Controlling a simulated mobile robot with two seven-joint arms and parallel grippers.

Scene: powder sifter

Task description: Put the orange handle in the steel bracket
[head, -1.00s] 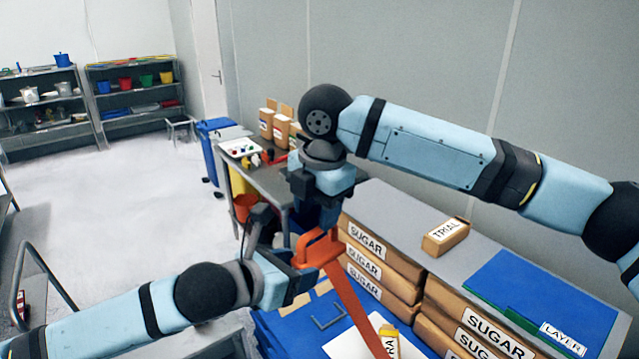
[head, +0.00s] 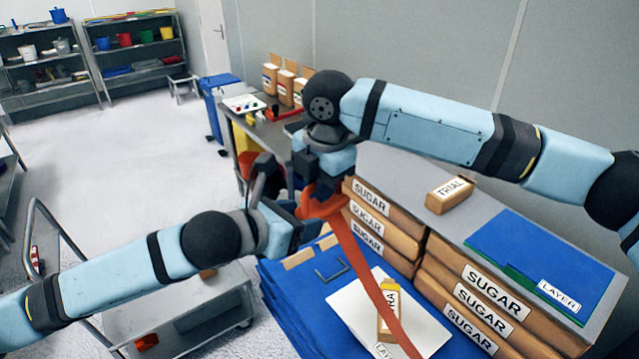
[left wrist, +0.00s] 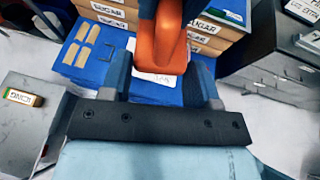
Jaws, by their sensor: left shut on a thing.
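The orange handle (head: 337,207) is a block with a long orange-red strip running down to the right. In the head view my left gripper (head: 300,212) is at its left side. In the left wrist view the handle (left wrist: 160,52) is between the two fingers, and my left gripper is shut on it. My right gripper (head: 318,185) is directly above the handle; its fingers are hidden, so I cannot tell its state. A grey U-shaped piece, likely the steel bracket (head: 332,275), lies on a blue surface below; it also shows in the left wrist view (left wrist: 72,54).
Stacked SUGAR bags (head: 385,220) stand right of the blue surface (head: 300,285). A white sheet (head: 350,310) and a small yellow-topped bag (head: 388,322) lie under the strip. A trolley (head: 120,320) is at lower left. A TRIAL bag (head: 450,194) sits on the grey top.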

